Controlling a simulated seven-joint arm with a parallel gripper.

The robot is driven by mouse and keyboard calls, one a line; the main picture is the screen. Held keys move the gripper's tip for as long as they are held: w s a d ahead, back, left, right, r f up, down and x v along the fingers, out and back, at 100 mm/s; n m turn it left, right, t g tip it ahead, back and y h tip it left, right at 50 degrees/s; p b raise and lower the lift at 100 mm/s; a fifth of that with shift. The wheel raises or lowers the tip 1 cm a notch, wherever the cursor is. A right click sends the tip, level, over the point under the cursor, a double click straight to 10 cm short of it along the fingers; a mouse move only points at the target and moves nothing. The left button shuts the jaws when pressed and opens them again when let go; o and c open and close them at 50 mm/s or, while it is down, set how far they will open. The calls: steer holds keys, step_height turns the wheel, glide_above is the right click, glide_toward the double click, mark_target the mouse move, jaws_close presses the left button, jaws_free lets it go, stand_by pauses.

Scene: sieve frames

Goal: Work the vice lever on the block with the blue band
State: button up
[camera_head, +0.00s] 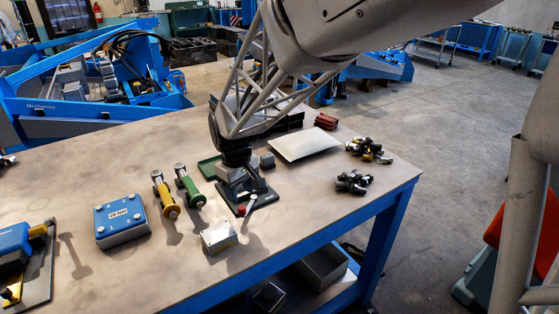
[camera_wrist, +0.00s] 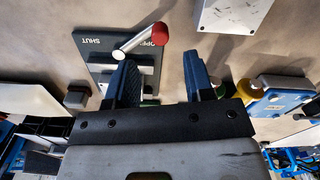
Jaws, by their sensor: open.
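A small vice sits on a dark base plate (camera_head: 262,196) near the middle of the table. Its lever has a silver arm (camera_wrist: 135,42) and a red knob (camera_wrist: 160,33); the knob also shows in the head view (camera_head: 241,210). In the wrist view the plate (camera_wrist: 103,62) is marked OPEN and SHUT, and the knob lies at the OPEN end. My gripper (camera_wrist: 160,57) is open, its two blue fingers apart with nothing between them. It hangs over the vice, and the knob shows just beyond the fingertips. I cannot make out a blue band; my gripper hides part of the vice.
A pale metal box (camera_head: 219,237) stands close in front of the vice. Yellow (camera_head: 165,195) and green (camera_head: 190,187) handled tools and a blue box (camera_head: 122,220) are to the left. A pale sheet (camera_head: 303,145) and dark fittings (camera_head: 352,182) lie to the right. The front right table top is clear.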

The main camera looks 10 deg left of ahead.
mark_target(242, 207)
steer(key=shift+f, duration=3.05)
jaws_close()
